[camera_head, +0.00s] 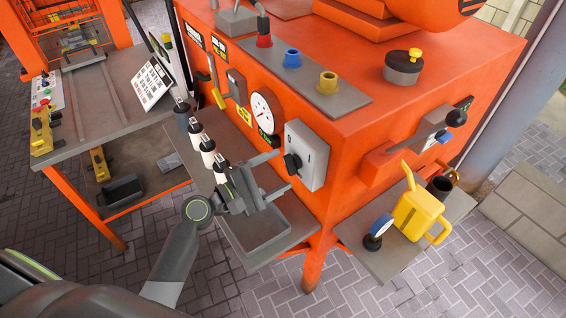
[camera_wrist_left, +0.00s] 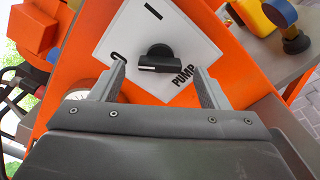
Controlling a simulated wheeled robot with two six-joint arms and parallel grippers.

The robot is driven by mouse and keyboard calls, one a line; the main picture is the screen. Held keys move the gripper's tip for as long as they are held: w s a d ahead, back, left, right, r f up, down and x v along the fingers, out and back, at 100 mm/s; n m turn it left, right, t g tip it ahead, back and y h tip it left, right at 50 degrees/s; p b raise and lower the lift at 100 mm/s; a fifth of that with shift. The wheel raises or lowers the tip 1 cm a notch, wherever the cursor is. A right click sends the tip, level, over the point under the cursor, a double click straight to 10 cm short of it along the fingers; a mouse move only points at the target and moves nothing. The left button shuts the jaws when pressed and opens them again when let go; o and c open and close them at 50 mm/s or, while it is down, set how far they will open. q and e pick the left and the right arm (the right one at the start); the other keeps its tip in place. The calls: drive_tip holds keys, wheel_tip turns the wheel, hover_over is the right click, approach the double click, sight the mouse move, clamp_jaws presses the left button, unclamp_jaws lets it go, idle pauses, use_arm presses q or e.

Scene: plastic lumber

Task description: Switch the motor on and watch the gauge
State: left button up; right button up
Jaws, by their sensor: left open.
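A grey switch box (camera_head: 308,155) with a black knob (camera_head: 291,163) is on the front of the orange machine. In the left wrist view its white plate (camera_wrist_left: 187,32) reads PUMP with I and O marks, and the black knob (camera_wrist_left: 155,58) has its white-marked end toward the O side. The round white gauge (camera_head: 264,110) is left of the box; its reading is too small to tell. My left gripper (camera_head: 279,172) is open in front of the knob, its fingers (camera_wrist_left: 157,72) to either side of it in the wrist view, apparently not touching. My right gripper is out of view.
A yellow jug (camera_head: 418,213) and small blue gauge (camera_head: 380,228) sit on the right shelf. A lever (camera_head: 432,130) juts from the right face.

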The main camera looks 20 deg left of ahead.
sight(292, 164)
use_arm(q)
drive_tip(key=shift+x, duration=1.25)
